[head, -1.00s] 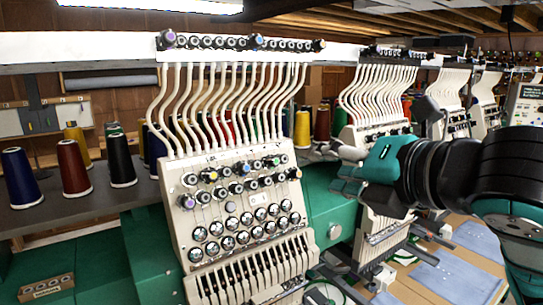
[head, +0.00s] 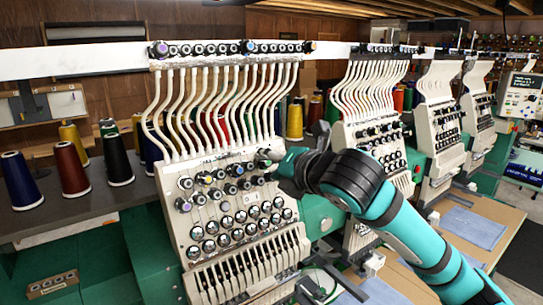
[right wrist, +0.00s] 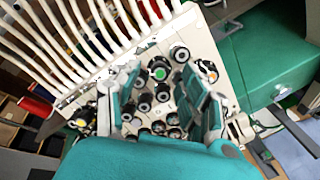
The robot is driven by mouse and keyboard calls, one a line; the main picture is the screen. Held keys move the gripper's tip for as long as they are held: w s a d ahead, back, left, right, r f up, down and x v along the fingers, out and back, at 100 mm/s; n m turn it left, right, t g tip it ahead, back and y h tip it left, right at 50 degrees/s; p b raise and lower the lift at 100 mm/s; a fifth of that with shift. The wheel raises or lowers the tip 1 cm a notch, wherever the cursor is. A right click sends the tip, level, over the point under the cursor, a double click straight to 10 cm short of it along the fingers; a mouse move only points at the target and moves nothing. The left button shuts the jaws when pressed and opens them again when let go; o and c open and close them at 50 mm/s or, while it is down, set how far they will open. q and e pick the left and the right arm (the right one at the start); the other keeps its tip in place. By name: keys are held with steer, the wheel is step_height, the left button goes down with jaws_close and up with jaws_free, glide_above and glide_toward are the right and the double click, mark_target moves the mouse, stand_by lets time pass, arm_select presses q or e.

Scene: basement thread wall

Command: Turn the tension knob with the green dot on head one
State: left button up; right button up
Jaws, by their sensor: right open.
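Head one (head: 225,205) is the nearest cream thread panel, with rows of black tension knobs below its white thread tubes. The knob with the green dot (right wrist: 159,73) shows in the right wrist view between my gripper's fingers. In the head view I cannot make out its green dot by my arm. My right gripper (right wrist: 160,90) is open, its grey-and-teal fingers on either side of the green-dot knob; I cannot tell whether they touch it. In the head view the right gripper (head: 272,170) is at the panel's upper right edge. My left gripper is not in view.
Other black knobs crowd around the green-dot one, including a knob with an orange-yellow dot (right wrist: 209,72) to its right. More machine heads (head: 375,125) stand in a row to the right. Thread cones (head: 72,168) stand on the left shelf.

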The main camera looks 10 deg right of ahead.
steer(key=shift+w+a+f, duration=0.15)
steer(key=shift+w+f, duration=0.05)
steer(key=shift+w, duration=0.25)
steer(key=shift+c, duration=0.3)
jaws_close()
